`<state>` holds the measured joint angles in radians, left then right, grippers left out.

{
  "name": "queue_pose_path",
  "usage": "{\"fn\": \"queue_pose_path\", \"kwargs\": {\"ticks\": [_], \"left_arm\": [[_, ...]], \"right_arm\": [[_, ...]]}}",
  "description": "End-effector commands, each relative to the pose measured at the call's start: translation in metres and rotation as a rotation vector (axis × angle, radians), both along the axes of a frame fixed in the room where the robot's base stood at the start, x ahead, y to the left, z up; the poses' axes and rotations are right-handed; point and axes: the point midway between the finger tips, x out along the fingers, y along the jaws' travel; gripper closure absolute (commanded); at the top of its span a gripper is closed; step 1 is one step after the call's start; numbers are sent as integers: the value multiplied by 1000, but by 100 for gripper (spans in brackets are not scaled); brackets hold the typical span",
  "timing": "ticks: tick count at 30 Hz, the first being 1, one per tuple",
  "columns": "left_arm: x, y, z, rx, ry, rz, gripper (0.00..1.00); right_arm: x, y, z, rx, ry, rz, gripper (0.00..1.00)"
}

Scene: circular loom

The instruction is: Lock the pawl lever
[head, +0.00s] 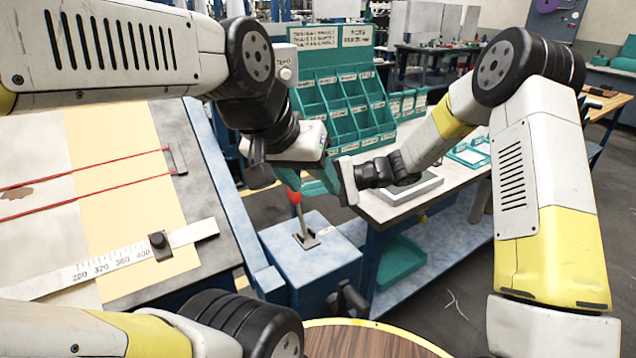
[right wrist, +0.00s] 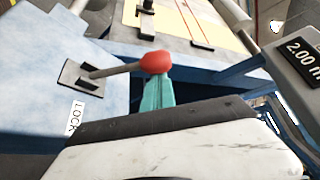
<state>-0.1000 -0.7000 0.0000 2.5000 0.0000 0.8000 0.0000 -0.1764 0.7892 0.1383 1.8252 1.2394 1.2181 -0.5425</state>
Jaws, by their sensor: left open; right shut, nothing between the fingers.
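The pawl lever (head: 303,228) has a metal shaft and a red knob (head: 295,196). It rises from a slotted plate on a blue box (head: 312,262), leaning slightly left in the head view. In the right wrist view the red knob (right wrist: 155,62) is at the tip of my right gripper's teal fingers (right wrist: 157,90). The fingers are shut and empty; whether they touch the knob is unclear. A white LOCK label (right wrist: 75,116) is beside the lever plate (right wrist: 80,74). My left gripper (head: 310,172) is open above the lever, its fingers partly overlapping the right gripper.
The loom bed with a ruler (head: 120,262) and red threads lies left. A bench (head: 455,178) with teal bins (head: 345,105) stands behind right. A wooden round top (head: 365,340) is in front.

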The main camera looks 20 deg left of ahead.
Motion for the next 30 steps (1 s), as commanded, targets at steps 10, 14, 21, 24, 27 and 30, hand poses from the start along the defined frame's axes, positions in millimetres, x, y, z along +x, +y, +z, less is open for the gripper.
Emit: {"fn": "queue_pose_path", "kwargs": {"ticks": [10, 14, 21, 24, 27, 30], "left_arm": [[0, 0, 0, 0, 0, 0, 46], [0, 0, 0, 0, 0, 0, 46], [0, 0, 0, 0, 0, 0, 46], [0, 0, 0, 0, 0, 0, 46], [0, 0, 0, 0, 0, 0, 46], [0, 0, 0, 0, 0, 0, 46]], "right_arm": [[-10, -12, 9, 121, -101, 1, 100], [-18, -20, 14, 210, -179, -1, 100], [-33, -37, 18, 380, -330, -1, 100], [-39, -44, 19, 450, -392, 0, 100], [-45, -50, 18, 515, -451, -1, 100], [-51, -56, 18, 575, -505, -1, 100]]}}
